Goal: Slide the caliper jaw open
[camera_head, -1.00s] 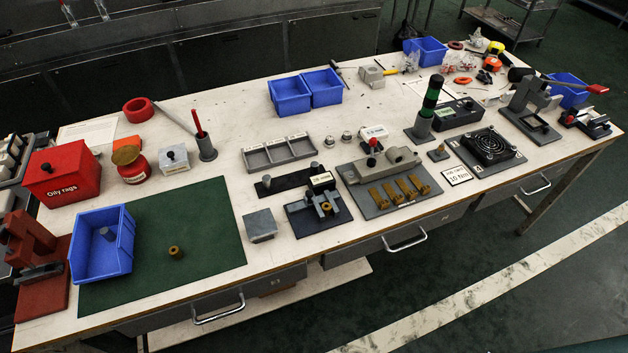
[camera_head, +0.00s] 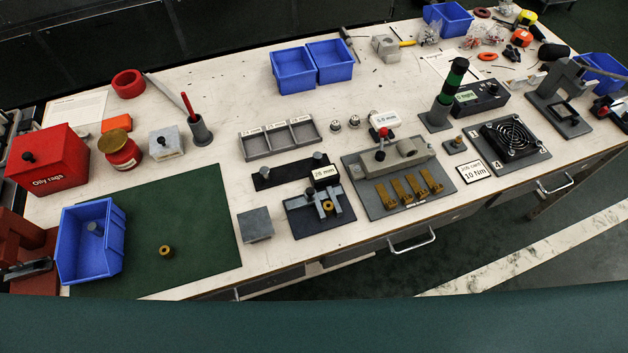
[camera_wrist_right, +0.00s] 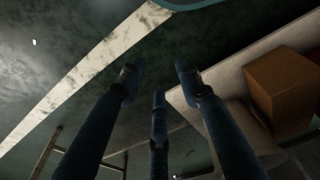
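What looks like the caliper (camera_head: 328,207) is a small grey device with upright jaw-like parts. It lies on a dark base plate (camera_head: 303,227) near the bench's front edge, in the head view. A "20 mm" card (camera_head: 325,171) stands just behind it. The gap between its jaws is too small to judge. My right gripper (camera_wrist_right: 158,79) shows only in the right wrist view. Its three dark fingers are spread apart with nothing between them, over the floor and away from the caliper. My left gripper is in neither view now.
A dark strip with two round posts (camera_head: 290,172) lies behind the caliper. A grey block (camera_head: 255,224) is to its left and a clamp plate (camera_head: 383,207) to its right. In the wrist view, a brown box (camera_wrist_right: 286,82) sits on a pale surface.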

